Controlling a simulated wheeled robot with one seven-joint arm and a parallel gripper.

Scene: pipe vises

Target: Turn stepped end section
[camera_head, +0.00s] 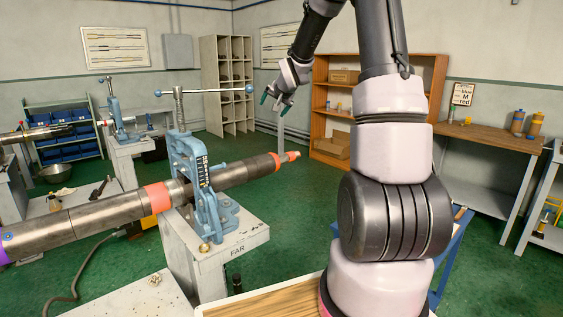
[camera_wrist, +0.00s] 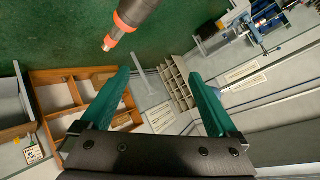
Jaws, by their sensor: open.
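A long dark pipe (camera_head: 240,174) lies through the blue pipe vise (camera_head: 194,175), with orange bands along it. Its narrower stepped end section (camera_head: 288,157), orange with a pale tip, points right past the vise. This end also shows at the top of the wrist view (camera_wrist: 120,28). My gripper (camera_head: 276,101) is in the air above the stepped end and slightly left of it in the head view. Its green fingers (camera_wrist: 160,95) are spread apart in the wrist view with nothing between them. It is not touching the pipe.
The vise stands on a grey pedestal (camera_head: 230,262) marked FAR. Another blue vise (camera_head: 115,117) stands on a bench at the back left. A wooden shelf (camera_head: 325,120) and a workbench (camera_head: 480,147) stand behind. Green floor (camera_head: 275,215) is open right of the pedestal.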

